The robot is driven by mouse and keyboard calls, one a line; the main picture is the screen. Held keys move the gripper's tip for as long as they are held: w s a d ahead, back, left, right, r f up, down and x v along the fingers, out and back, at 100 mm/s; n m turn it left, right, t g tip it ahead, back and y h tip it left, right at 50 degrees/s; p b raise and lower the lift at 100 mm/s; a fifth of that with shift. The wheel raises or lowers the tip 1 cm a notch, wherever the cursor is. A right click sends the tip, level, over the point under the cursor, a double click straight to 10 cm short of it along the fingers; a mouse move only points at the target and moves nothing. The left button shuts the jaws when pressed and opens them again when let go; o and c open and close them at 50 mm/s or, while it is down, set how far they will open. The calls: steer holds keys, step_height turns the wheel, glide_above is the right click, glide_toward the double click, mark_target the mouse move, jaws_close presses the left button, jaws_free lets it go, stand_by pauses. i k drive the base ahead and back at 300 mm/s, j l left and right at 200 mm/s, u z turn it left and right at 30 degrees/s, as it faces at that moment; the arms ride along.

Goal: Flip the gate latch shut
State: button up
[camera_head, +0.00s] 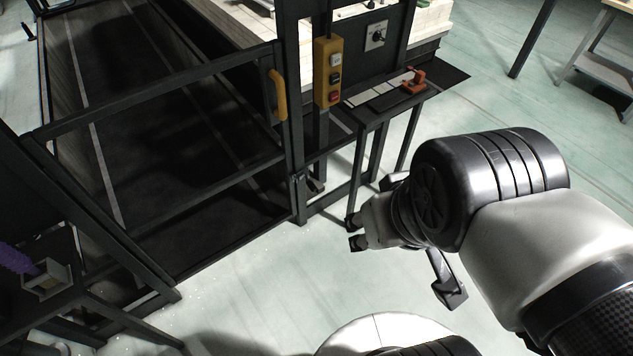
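The gate (160,97) is a dark metal frame across the front of the dark-floored bay. Its right side stands close against a dark post (291,70), and a yellow handle (278,95) is fixed near its upper right corner. A small dark fitting, perhaps the latch (298,182), sits low on the post beside the gate edge; its position is too small and dark to tell. My gripper (355,233) is right of and below this fitting, apart from it, pointing left. Its two dark fingertips show a gap, with nothing between them.
A yellow button box (327,73) hangs on the post. A narrow dark shelf (440,80) holds a red-orange tool (413,82). Shelf legs stand just behind my gripper. A small box with a purple item (45,275) is at the left. The pale floor (270,275) before the gate is clear.

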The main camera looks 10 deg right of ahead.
mark_target(311, 187)
steer(key=i+j+z, duration=0.1)
steer(key=j, duration=0.2)
steer(key=i+j+z, duration=0.2)
steer(key=i+j, duration=0.15)
steer(key=j, duration=0.3)
steer(key=i+j, duration=0.15)
steer(key=j, duration=0.2)
steer(key=i+j+z, duration=0.15)
steer(key=j, duration=0.15)
steer(key=i, duration=0.5)
